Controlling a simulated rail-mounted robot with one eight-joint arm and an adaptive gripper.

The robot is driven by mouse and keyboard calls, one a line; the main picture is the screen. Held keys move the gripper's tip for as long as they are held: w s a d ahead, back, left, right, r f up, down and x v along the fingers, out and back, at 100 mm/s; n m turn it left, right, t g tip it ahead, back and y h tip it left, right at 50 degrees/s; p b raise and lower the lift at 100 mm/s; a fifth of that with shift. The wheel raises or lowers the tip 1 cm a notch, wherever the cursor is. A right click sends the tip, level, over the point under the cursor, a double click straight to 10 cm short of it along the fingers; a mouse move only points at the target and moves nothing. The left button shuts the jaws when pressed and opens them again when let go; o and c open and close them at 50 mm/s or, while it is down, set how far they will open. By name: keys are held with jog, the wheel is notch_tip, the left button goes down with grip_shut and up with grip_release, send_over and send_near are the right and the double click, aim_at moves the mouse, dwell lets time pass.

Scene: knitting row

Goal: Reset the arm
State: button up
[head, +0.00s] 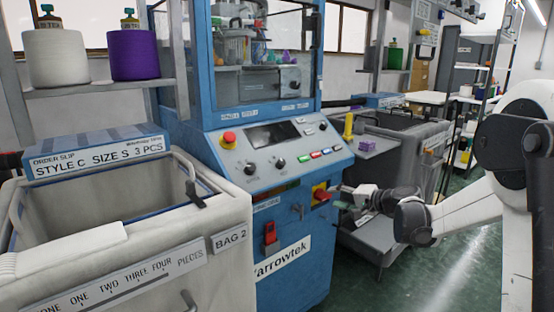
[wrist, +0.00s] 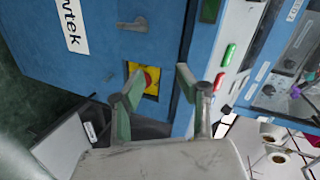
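My arm reaches in from the right in the head view, with my gripper (head: 345,197) in front of the blue knitting machine's (head: 290,225) right-hand side. In the wrist view my gripper (wrist: 153,90) has its two green-padded fingers spread apart, with nothing visible between them. Beyond the fingers is a red rotary switch on a yellow plate (wrist: 151,79). The same switch shows in the head view (head: 321,193), just left of my gripper. I cannot tell whether a finger touches the machine.
A control panel (head: 272,136) with several buttons slopes above the switch. A white bin (head: 225,215) labelled BAG 2 stands at left. A grey bin (head: 425,130) and a low grey tray (head: 375,240) lie behind my gripper. Green floor (head: 460,265) is open below my arm.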

jog(key=s+a+r+n+g+h, duration=0.1)
jog(key=s+a+r+n+h, duration=0.15)
jog(key=s, duration=0.85)
jog(key=s+a+r+n+g+h, duration=0.1)
jog(key=s+a+r+g+h, duration=0.15)
jog(key=s, duration=0.75)
jog(key=s+d+f+n+h, duration=0.2)
jog(key=s+d, duration=0.1)
jog(key=s, duration=0.9)
jog(key=s+d+f+n+h, duration=0.2)
jog(key=s, duration=1)
notch_tip(320, 180, up, 14)
jog(key=p, duration=1.4)
jog(key=shift+f, duration=0.2)
jog(key=shift+m, duration=0.25)
